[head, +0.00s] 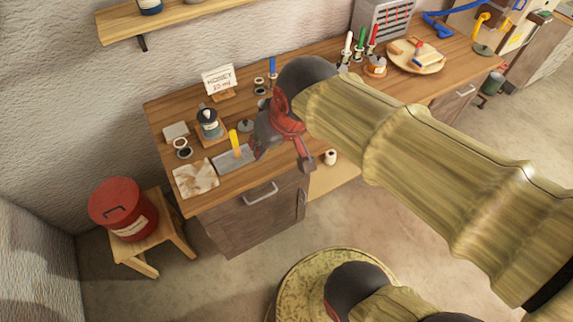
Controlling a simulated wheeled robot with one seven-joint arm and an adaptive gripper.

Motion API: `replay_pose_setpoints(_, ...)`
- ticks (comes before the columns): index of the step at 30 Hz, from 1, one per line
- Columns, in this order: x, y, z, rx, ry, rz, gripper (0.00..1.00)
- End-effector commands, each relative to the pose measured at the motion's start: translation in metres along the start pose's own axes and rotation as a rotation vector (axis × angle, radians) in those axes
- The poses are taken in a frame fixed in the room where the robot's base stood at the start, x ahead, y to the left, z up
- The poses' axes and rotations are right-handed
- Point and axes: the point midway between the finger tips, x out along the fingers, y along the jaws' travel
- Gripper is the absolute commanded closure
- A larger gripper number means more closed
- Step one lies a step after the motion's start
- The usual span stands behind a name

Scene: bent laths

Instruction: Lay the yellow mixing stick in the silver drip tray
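The yellow mixing stick (234,141) shows as a short, nearly upright bar over the silver drip tray (222,163). Its lower end overlaps the tray in the picture. I cannot tell whether it touches the tray or is above it. The tray is a flat grey rectangle near the front edge of the wooden bench, its right end close to my gripper. My gripper (260,145) is dark and sits just right of the stick. Its fingertips are too small and hidden to read, so I cannot tell whether it holds the stick.
A stained cloth or board (195,179) lies left of the tray. A dark jar (209,123) on a wooden stand is behind it, with small black cups (182,148) to the left. A sign (219,79) stands at the back. A red bin (123,207) sits on a stool.

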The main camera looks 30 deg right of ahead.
Motion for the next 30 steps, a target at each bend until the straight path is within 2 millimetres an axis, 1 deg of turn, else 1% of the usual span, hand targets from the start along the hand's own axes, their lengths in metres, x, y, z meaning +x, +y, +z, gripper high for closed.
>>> replay_pose_setpoints(1, -0.011, 0.000, 0.017, -0.001, 0.010, 0.001, 0.65)
replay_pose_setpoints(3, -0.020, 0.000, 0.036, -0.001, 0.014, 0.003, 0.65)
replay_pose_setpoints(6, -0.027, 0.001, 0.055, -0.002, 0.017, 0.004, 0.65)
replay_pose_setpoints(7, -0.029, 0.001, 0.059, -0.002, 0.018, 0.005, 0.65)
replay_pose_setpoints(11, -0.031, 0.001, 0.066, -0.002, 0.017, 0.005, 0.65)
replay_pose_setpoints(19, -0.030, 0.001, 0.066, -0.002, 0.017, 0.005, 0.65)
replay_pose_setpoints(23, -0.021, 0.001, 0.070, -0.002, 0.017, 0.005, 0.65)
replay_pose_setpoints(26, -0.007, 0.001, 0.078, -0.002, 0.017, 0.005, 0.65)
replay_pose_setpoints(30, 0.020, 0.001, 0.092, -0.002, 0.017, 0.005, 0.65)
